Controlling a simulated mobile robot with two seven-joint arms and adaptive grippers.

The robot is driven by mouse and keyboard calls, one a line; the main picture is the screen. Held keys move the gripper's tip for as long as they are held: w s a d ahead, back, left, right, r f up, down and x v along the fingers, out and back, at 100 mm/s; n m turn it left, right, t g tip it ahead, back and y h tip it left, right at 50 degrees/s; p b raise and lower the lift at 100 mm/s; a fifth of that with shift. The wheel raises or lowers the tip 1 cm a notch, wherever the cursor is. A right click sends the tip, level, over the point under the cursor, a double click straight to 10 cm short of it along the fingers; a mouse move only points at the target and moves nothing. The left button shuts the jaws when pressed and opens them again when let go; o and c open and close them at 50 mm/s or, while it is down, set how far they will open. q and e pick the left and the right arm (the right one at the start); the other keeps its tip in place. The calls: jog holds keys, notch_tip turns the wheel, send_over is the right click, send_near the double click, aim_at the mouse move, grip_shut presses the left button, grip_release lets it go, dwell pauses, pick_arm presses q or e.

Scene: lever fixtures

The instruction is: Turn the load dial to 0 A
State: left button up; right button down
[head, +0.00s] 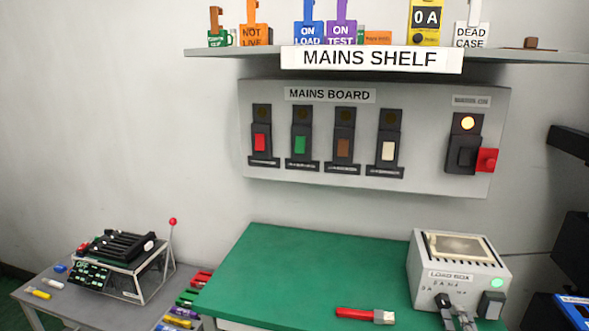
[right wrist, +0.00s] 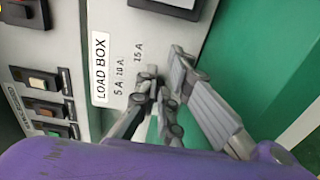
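The load box (head: 425,262) is a light grey box at the right end of the green bench, with a vented top and a lit green lamp. Its front panel shows close up in the right wrist view (right wrist: 112,35), with the marks 5 A, 10 A and 15 A. A small dark shape, probably the load dial (head: 443,300), is on the front; its setting cannot be read. My right gripper (head: 460,308) is at the box's front, beside this shape. In the right wrist view its fingers (right wrist: 165,68) are apart, and they hide the dial area. My left gripper is out of view.
The green bench top (head: 290,275) is mostly clear, with a red-handled tool (head: 365,315) near its front. The mains board (head: 375,185) and a shelf (head: 490,55) with tags and a yellow "0 A" card (head: 427,18) are behind. A lever device (head: 120,260) stands on the left table.

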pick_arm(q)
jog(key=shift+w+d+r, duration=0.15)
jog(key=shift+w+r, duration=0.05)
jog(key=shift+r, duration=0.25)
pick_arm(e)
jog(key=r, duration=0.3)
jog(key=shift+w+r, duration=0.15)
jog(key=shift+w, duration=0.25)
pick_arm(q)
jog(key=shift+p, duration=0.3)
pick_arm(e)
jog(key=shift+s+d+r, duration=0.1)
jog(key=shift+s+d, duration=0.1)
jog(key=shift+d, duration=0.15)
jog(key=shift+s+a+f+p, duration=0.1)
jog(key=shift+s+a+f, duration=0.15)
jog(key=shift+s, duration=0.7)
jog(key=shift+s+a+f+p, duration=0.1)
jog(key=shift+s+a+f, duration=0.15)
jog(key=shift+s, duration=0.65)
jog(key=shift+s+a+f+p, duration=0.1)
jog(key=shift+s+a+f, duration=0.15)
jog(key=shift+s, duration=0.7)
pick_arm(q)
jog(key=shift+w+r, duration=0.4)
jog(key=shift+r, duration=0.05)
